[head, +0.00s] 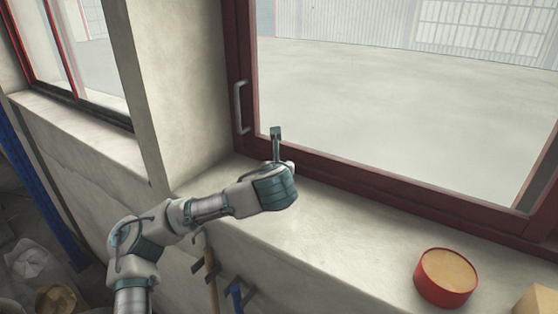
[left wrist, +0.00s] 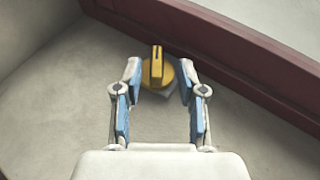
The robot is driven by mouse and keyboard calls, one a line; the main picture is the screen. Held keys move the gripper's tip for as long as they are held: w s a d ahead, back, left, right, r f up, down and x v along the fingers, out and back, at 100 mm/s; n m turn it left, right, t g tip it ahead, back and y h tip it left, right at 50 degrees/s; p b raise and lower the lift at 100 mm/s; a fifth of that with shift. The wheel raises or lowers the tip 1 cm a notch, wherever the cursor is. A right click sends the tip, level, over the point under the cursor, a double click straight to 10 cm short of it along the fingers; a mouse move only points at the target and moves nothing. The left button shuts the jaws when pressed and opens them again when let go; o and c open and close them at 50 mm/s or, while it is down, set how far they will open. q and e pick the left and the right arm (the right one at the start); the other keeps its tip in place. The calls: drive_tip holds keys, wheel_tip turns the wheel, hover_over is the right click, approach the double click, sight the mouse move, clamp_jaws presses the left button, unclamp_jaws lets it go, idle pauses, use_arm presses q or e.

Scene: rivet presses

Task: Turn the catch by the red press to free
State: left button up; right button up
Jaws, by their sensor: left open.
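The catch looks like a yellow round knob (left wrist: 157,68) with a raised ridge that stands upright in the left wrist view. In the head view my left gripper (head: 277,148) is over the window sill by the frame's lower left corner, and the knob is hidden there. No red press is clearly seen. My right gripper is not in view.
The dark red window frame (head: 370,180) with a grey handle (head: 240,105) rises behind my gripper. A red round tin (head: 446,278) and a tan block (head: 535,300) stand on the sill (head: 330,228) at right. The sill between is clear.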

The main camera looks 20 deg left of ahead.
use_arm(q)
drive_tip(key=shift+a+p+x, duration=0.15)
drive_tip(key=shift+p+x, duration=0.05)
drive_tip(key=shift+x, duration=0.9)
drive_tip(key=shift+a+p+x, duration=0.15)
drive_tip(key=shift+p+x, duration=0.05)
drive_tip(key=shift+x, duration=0.85)
drive_tip(key=shift+s+d, duration=0.15)
drive_tip(key=shift+d, duration=0.05)
clamp_jaws()
